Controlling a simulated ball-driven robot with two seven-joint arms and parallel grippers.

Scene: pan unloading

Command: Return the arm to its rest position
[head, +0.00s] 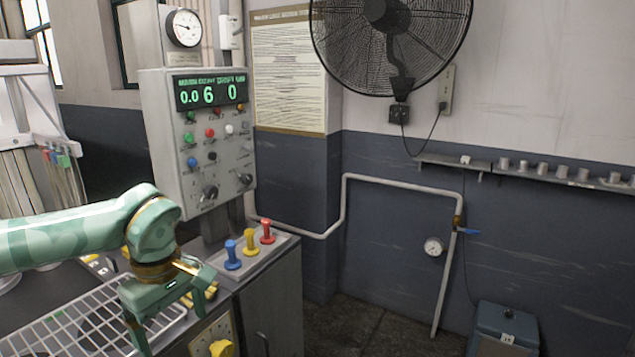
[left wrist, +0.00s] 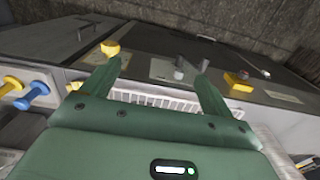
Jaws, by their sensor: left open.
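My left arm comes in from the left in the head view, bent at a green wrist joint. My left gripper (head: 165,308) hangs pointing down over the white wire rack (head: 60,335) at the lower left. In the left wrist view the two green fingers of my left gripper (left wrist: 160,82) stand wide apart with nothing between them. Part of the wire rack shows behind them. No pan can be made out. My right gripper is in neither view.
A grey control panel (head: 160,115) stands behind the arm. Blue (head: 232,255), yellow (head: 250,242) and red (head: 268,231) levers rise from the cabinet right of the gripper. A yellow knob (head: 221,348) is on the cabinet's front.

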